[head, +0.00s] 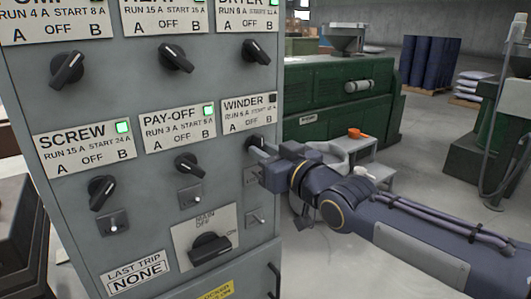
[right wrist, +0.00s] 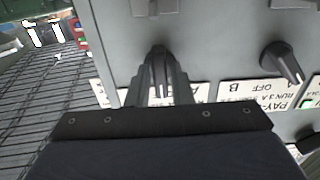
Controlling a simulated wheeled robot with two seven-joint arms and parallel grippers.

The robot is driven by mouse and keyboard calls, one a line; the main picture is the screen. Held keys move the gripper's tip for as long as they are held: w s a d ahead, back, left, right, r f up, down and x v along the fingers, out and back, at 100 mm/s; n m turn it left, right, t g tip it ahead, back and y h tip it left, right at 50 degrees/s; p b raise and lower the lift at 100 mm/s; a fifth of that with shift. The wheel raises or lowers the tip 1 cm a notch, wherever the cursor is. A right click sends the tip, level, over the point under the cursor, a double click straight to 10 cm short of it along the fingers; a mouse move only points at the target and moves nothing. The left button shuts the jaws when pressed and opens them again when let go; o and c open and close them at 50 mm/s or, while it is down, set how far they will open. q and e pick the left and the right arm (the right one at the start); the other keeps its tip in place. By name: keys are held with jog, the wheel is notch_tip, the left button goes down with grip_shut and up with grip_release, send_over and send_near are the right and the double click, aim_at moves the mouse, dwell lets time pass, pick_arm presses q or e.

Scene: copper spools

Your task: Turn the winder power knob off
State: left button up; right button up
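The winder label (head: 249,113) is on the right side of the grey control cabinet in the head view, and its small indicator (head: 272,98) is dark. The black winder knob (head: 253,141) sits just below it, partly hidden by my right gripper (head: 261,151). In the right wrist view the knob (right wrist: 161,58) lies between the two fingers of my right gripper (right wrist: 162,78), which appear closed against its sides. The knob's exact pointing direction is hard to tell. My left gripper is not in view.
The pay-off knob (head: 188,165) is left of the winder knob, with a green light (head: 208,110) above it. The screw knob (head: 101,192) and main switch (head: 210,248) are on the same panel.

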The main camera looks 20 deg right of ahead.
jog(key=shift+o, duration=1.3)
jog(key=shift+s, duration=0.1)
jog(key=v, duration=0.7)
jog(key=shift+s+d, duration=0.15)
jog(key=shift+s, duration=0.15)
